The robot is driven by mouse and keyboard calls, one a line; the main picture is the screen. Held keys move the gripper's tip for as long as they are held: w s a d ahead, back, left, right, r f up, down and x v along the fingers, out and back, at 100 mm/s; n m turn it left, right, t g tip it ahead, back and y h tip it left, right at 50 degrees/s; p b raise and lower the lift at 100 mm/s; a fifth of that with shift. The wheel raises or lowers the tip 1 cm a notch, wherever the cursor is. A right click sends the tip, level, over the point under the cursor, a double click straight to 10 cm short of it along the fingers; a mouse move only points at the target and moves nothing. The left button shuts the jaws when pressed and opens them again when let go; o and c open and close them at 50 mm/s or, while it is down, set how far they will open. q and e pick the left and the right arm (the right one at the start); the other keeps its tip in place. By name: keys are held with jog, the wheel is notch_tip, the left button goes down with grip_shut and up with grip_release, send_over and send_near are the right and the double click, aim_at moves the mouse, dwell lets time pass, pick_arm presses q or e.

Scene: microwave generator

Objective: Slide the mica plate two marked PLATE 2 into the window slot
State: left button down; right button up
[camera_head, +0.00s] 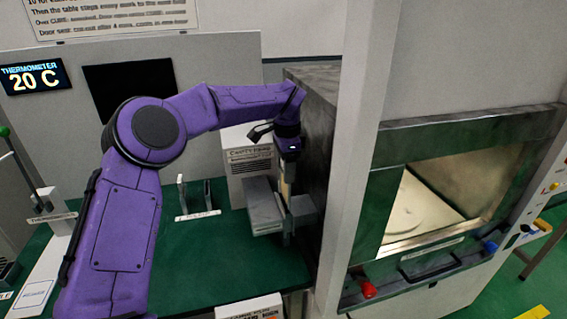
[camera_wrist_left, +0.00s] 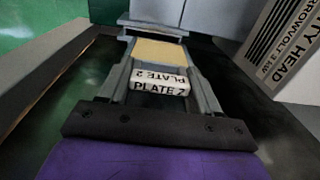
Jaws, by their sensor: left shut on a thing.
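The mica plate two is a tan plate (camera_wrist_left: 160,53) with a white label strip reading PLATE 2, clear in the left wrist view. My left gripper (camera_wrist_left: 158,62) is shut on it, with a grey finger along each side. In the head view the plate is a thin tan strip (camera_head: 284,186) below my left gripper (camera_head: 287,172), beside the dark metal side of the oven cabinet. A grey bracket (camera_wrist_left: 150,27) lies at the plate's far end; it may be the window slot. I cannot tell whether the plate is inside it. My right gripper is not in view.
A grey block (camera_head: 262,205) stands close by the gripper. The white labelled box (camera_head: 247,160) is behind it, and a small rack (camera_head: 197,198) stands to the left. The oven door (camera_head: 420,262) is at the right.

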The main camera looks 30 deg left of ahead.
pick_arm(q)
jog(key=shift+w, duration=0.1)
jog(key=shift+s+d+r+h+p, duration=0.1)
jog(key=shift+s+r+h+p, duration=0.1)
jog(key=shift+s, duration=0.25)
jog(key=shift+s+r+h+p, duration=0.1)
jog(key=shift+s+r+p, duration=0.05)
jog(key=shift+s, duration=0.3)
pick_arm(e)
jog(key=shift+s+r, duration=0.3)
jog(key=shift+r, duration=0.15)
pick_arm(q)
jog(key=shift+w+f, duration=0.1)
jog(key=shift+w, duration=0.35)
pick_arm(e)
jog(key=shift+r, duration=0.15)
pick_arm(q)
jog(key=shift+s, duration=0.1)
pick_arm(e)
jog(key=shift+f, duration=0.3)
